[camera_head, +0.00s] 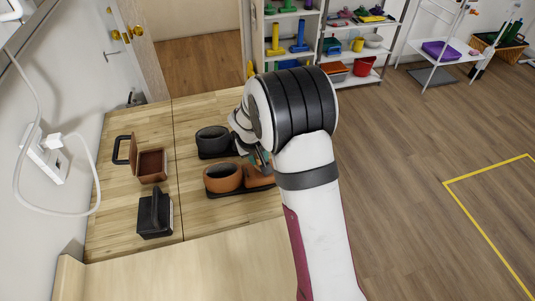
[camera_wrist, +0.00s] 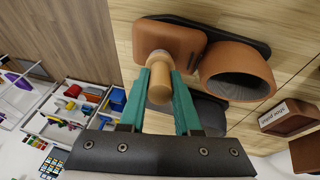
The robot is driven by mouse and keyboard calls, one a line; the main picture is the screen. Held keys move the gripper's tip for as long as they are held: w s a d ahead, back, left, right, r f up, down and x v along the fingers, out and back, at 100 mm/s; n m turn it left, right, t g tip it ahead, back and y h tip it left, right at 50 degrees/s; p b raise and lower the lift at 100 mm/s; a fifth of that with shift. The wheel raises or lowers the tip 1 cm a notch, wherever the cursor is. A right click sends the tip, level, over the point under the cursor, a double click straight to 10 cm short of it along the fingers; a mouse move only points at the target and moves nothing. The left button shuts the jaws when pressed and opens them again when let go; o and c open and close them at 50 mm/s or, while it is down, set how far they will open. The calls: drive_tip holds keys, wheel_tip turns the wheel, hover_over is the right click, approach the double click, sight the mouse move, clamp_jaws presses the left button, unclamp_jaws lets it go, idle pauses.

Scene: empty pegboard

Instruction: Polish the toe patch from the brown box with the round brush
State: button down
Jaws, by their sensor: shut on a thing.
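My gripper (camera_wrist: 172,92), with green fingers, is shut on the round wooden handle of the round brush (camera_wrist: 159,82). The brush is over the toe of the brown shoe (camera_wrist: 176,38) in the wrist view; its bristles and any toe patch are hidden, so I cannot tell whether it touches. In the head view the brown shoe (camera_head: 223,178) lies on a dark base, its toe partly behind my gripper (camera_head: 262,163). The open brown box (camera_head: 152,167) is left of the shoes; a brown box with a white label (camera_wrist: 287,118) shows in the wrist view.
A dark shoe (camera_head: 212,139) stands just behind the brown one. A black box (camera_head: 155,214) with a raised part sits at the front left of the wooden table (camera_head: 208,222). The table's front is clear. Shelves with colourful items (camera_head: 355,45) stand beyond it.

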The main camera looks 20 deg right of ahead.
drive_tip(key=shift+a, duration=1.5)
drive_tip(key=shift+s+d, duration=0.1)
drive_tip(key=shift+d, duration=3.45)
drive_tip(key=shift+s+a, duration=0.1)
drive_tip(key=shift+s, duration=0.35)
drive_tip(key=shift+a, duration=3.35)
drive_tip(key=shift+d, duration=3.2)
drive_tip(key=shift+d+r, duration=0.15)
drive_tip(key=shift+r, duration=0.05)
wheel_tip(320, 180, up, 8)
drive_tip(key=shift+f, duration=0.15)
